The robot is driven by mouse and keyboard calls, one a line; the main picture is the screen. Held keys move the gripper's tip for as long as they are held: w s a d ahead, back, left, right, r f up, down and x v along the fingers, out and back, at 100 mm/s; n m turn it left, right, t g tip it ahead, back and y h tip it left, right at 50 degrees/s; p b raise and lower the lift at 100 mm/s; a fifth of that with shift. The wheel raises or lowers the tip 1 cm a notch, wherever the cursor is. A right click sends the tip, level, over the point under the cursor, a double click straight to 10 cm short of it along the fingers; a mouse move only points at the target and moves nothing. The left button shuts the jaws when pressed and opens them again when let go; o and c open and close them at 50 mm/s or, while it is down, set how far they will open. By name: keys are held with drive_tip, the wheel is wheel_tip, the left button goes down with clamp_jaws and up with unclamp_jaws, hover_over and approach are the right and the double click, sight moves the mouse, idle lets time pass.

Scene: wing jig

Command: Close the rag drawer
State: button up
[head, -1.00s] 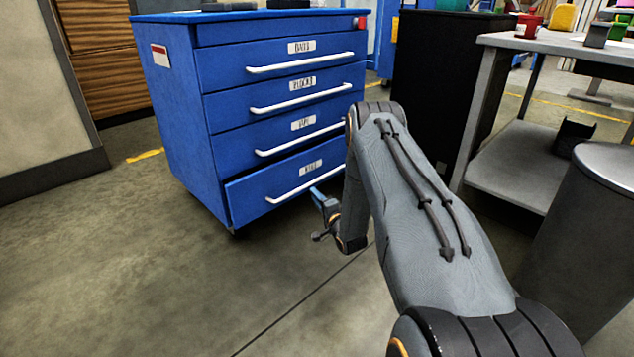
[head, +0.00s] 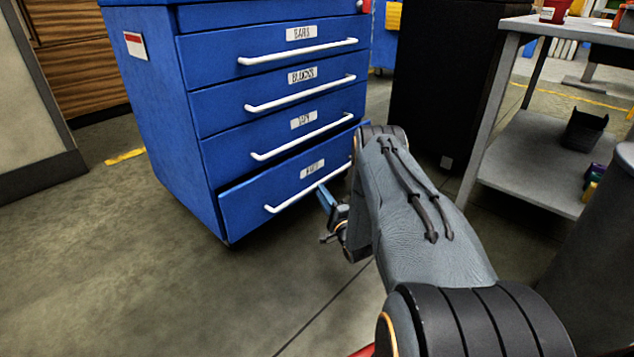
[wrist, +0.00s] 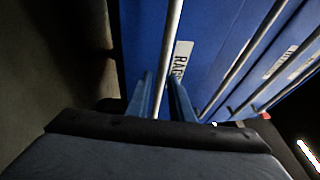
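The rag drawer (head: 250,200) is the bottom drawer of the blue cabinet. It stands out a little from the drawers above it. Its white bar handle (head: 290,200) slants across its front, and a small label sits above. In the wrist view the label (wrist: 181,62) reads "RAG" in part, and the handle (wrist: 169,45) runs down between my two fingers. My gripper (head: 322,190) is low at the right part of this handle. In the wrist view my gripper (wrist: 163,85) has its blue fingers apart, with gaps beside the bar. My arm hides the drawer's right end.
Three closed drawers with white handles are above, the top one (head: 230,60) labelled. A dark cabinet (head: 435,80) stands right of the blue one. A grey bench (head: 530,170) and a grey bin (head: 600,260) are at the right. Floor at the left front is clear.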

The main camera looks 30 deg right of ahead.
sight(322, 180)
drive_tip(key=shift+w+d+r+b, duration=0.2)
drive_tip(key=shift+w+d+b, duration=0.25)
drive_tip(key=shift+w, duration=0.5)
drive_tip(key=shift+w+d+r+b, duration=0.2)
drive_tip(key=shift+w+d+b, duration=0.25)
drive_tip(key=shift+w, duration=0.45)
drive_tip(key=shift+w+d+r+b, duration=0.2)
drive_tip(key=shift+w+d+b, duration=0.25)
drive_tip(key=shift+w, duration=0.5)
drive_tip(key=shift+a, duration=0.1)
clamp_jaws()
